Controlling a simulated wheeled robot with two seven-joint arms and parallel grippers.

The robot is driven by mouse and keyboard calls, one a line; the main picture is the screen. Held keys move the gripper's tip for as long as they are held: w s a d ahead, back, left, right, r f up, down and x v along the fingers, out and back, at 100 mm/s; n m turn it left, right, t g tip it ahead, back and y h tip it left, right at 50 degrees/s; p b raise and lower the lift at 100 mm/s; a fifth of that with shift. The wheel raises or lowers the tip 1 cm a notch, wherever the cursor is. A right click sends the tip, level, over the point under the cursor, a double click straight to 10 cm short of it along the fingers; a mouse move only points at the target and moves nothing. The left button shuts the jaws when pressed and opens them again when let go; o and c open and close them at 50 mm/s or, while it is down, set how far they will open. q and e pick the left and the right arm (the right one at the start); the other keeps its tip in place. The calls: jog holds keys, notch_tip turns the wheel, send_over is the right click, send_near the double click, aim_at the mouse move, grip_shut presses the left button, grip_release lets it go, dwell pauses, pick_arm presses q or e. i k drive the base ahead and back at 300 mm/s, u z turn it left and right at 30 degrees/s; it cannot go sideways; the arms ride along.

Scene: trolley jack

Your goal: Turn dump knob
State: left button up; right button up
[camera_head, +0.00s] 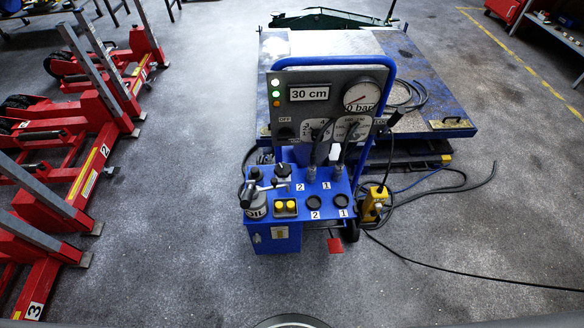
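A blue hydraulic unit (275,238) stands on the floor in the middle of the view. Its upright grey control panel (300,115) shows "30 cm" and a gauge (363,95) reading in bar. A black knob (286,132) sits at the panel's lower left, by an OFF label. The unit's top carries black round caps (314,202), yellow buttons (285,206) and a handle (256,174) by a can marked OIL. No label reading "dump" is legible, so I cannot tell which knob it is. Neither gripper is in view.
A low blue platform (440,90) stands behind the unit. Red numbered jacks (85,165) line the left side. A yellow pump (374,206) and black hoses (455,185) lie to the unit's right. The floor in front is clear.

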aim_at(282, 170)
jog(key=z, duration=2.25)
jog(key=i, duration=2.05)
jog(key=u, duration=2.9)
